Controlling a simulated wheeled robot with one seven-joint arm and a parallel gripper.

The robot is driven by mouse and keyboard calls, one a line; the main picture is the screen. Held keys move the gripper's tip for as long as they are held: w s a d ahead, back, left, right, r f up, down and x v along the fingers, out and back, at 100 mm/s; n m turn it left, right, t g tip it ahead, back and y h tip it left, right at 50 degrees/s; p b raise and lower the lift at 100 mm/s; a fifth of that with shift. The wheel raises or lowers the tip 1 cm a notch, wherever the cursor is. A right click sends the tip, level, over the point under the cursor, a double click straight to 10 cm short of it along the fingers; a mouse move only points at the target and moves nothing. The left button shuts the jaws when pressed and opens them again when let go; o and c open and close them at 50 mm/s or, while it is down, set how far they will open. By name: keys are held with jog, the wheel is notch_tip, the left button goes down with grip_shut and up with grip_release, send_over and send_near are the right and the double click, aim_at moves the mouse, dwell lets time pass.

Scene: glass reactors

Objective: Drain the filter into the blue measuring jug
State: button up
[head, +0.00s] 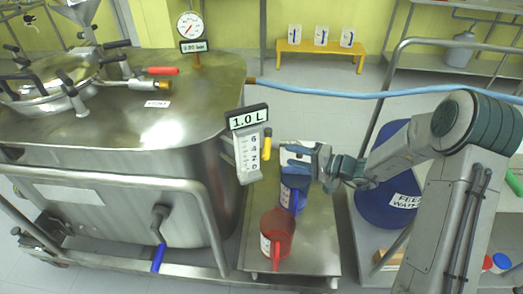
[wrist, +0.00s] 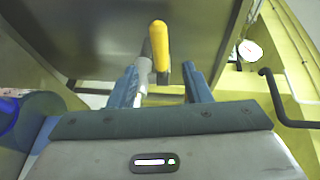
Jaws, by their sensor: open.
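The blue measuring jug (head: 291,196) stands on a low steel shelf beside the filter, below my gripper, which hides part of its top. The filter (head: 120,190) is a large steel vessel at the left, with a "1.0 L" sign and a white scale on its right side. A yellow valve handle (head: 267,143) stands upright at that side, and it also shows in the wrist view (wrist: 160,42). My gripper (head: 284,158) is open and points at the handle. In the wrist view the handle appears between the fingers (wrist: 160,82), near their tips; I see no grip on it.
A red jug (head: 277,236) stands in front of the blue one on the shelf (head: 316,232). A blue drum (head: 388,203) labelled feed water is to the right. A light-blue hose (head: 350,93) crosses behind my arm. A blue-handled crank (head: 159,256) sticks out at the vessel's front.

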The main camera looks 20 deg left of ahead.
aim_at(267, 143)
jog(key=x, duration=1.1)
jog(key=shift+a+b, duration=0.3)
jog(key=shift+b, duration=0.05)
jog(key=shift+f, duration=0.1)
jog(key=shift+c, duration=0.3)
grip_shut()
